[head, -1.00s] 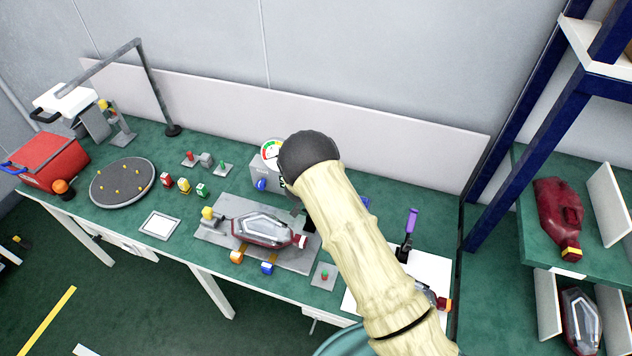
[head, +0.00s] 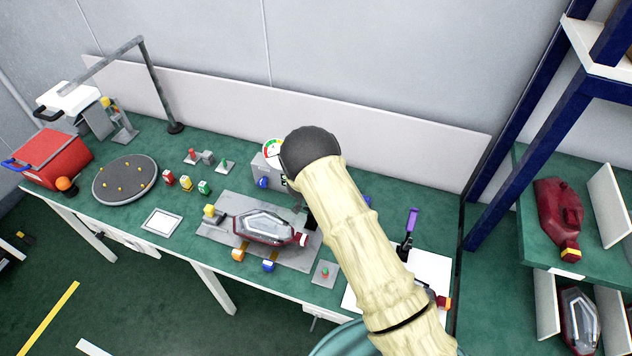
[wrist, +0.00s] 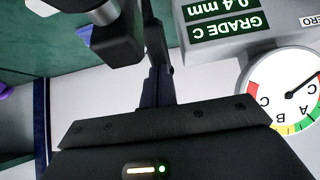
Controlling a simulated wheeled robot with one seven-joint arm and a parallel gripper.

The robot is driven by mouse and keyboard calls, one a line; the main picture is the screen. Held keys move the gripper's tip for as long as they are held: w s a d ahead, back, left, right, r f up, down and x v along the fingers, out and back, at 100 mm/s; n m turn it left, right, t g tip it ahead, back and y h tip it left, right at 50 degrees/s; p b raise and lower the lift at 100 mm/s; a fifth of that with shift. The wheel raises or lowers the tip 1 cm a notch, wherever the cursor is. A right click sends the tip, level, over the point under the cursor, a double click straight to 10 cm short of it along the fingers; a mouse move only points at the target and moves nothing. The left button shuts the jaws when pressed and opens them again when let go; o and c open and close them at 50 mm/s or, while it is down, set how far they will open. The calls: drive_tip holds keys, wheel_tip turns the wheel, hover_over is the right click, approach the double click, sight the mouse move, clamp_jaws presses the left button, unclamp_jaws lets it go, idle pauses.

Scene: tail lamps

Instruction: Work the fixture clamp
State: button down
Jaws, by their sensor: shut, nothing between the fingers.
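A tail lamp (head: 265,228) with a clear lens and dark red housing lies on a grey fixture plate (head: 222,238) on the green bench. A grey block with a yellow top (head: 210,212) stands at the plate's left end. A lever with a purple handle (head: 412,218) stands upright to the right of my arm; I cannot tell which of these is the fixture clamp. My gripper is mostly hidden behind my arm in the head view. In the wrist view my gripper (wrist: 156,62) is shut and empty, beside a grey cylinder with a black end (wrist: 115,35).
The gauge box (head: 268,172) stands behind the plate; its dial (wrist: 288,92) is close in the wrist view. A round pegged turntable (head: 125,180) and red bin (head: 48,155) are at left. A button pad (head: 325,273) sits at the front edge. Shelves (head: 565,215) stand right.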

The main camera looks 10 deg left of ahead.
drive_tip(key=w+r+v, duration=0.2)
drive_tip(key=v, duration=1.1)
drive_tip(key=shift+d+b, duration=0.25)
drive_tip(key=shift+b, duration=0.15)
drive_tip(key=shift+a, duration=0.2)
